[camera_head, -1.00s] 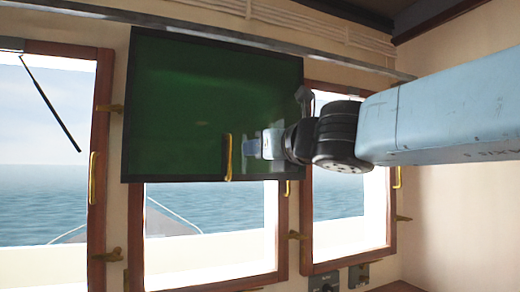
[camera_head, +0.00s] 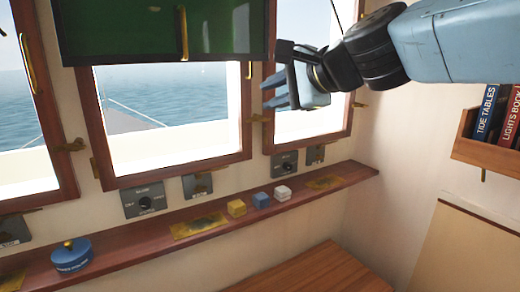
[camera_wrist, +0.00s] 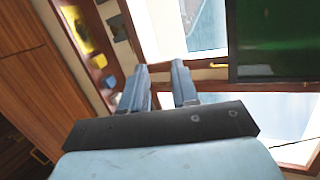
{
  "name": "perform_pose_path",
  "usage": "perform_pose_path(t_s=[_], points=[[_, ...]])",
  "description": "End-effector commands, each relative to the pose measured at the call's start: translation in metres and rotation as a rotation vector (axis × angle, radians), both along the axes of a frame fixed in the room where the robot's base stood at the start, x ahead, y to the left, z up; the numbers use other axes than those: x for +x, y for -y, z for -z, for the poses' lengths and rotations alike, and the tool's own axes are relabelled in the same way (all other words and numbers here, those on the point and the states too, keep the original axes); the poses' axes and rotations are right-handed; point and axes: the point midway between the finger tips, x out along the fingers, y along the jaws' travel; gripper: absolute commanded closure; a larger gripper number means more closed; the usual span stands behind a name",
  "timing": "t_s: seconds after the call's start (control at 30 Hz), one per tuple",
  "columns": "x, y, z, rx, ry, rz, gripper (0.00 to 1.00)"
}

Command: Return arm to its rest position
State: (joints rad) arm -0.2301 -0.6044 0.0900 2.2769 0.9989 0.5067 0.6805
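My gripper (camera_head: 283,92) is raised in front of the right-hand window, at the end of my pale blue arm with its black wrist. In the wrist view its two blue-grey fingers (camera_wrist: 160,88) stand apart with a clear gap and nothing between them, so it is open and empty. The green panel (camera_head: 150,28) with a brass handle (camera_head: 183,32) hangs over the middle window, at the upper left of my gripper. My gripper is apart from the handle.
A wooden shelf (camera_head: 140,252) under the windows bears a blue lidded pot (camera_head: 71,257) and yellow (camera_head: 236,208), blue (camera_head: 261,200) and white (camera_head: 282,193) blocks. A book rack (camera_head: 482,150) is on the right wall. A wooden surface (camera_head: 310,272) lies below.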

Motion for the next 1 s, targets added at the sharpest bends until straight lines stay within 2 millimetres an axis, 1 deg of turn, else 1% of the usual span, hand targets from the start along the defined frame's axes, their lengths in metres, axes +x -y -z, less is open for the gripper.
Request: perform_pose_path(t_s=[0.03,0.1,0.17,0.2,0.27,0.3,0.4,0.5,0.6,0.7,0.8,1.0], points=[[-0.004,0.015,0.016,-0.112,0.028,-0.023,0.71],[-0.011,0.034,0.039,-0.276,0.060,-0.070,0.71],[-0.017,0.053,0.059,-0.416,0.081,-0.114,0.71],[-0.022,0.065,0.072,-0.509,0.090,-0.145,0.71],[-0.030,0.085,0.091,-0.646,0.097,-0.196,0.71],[-0.036,0.099,0.103,-0.736,0.097,-0.231,0.71],[-0.052,0.134,0.131,-0.945,0.084,-0.326,0.71],[-0.067,0.165,0.153,-1.114,0.055,-0.417,0.71],[-0.080,0.188,0.167,-1.234,0.026,-0.489,0.71],[-0.088,0.202,0.175,-1.304,0.006,-0.539,0.71],[-0.091,0.208,0.178,-1.333,-0.004,-0.559,0.71],[-0.092,0.208,0.178,-1.335,-0.004,-0.562,0.71]])
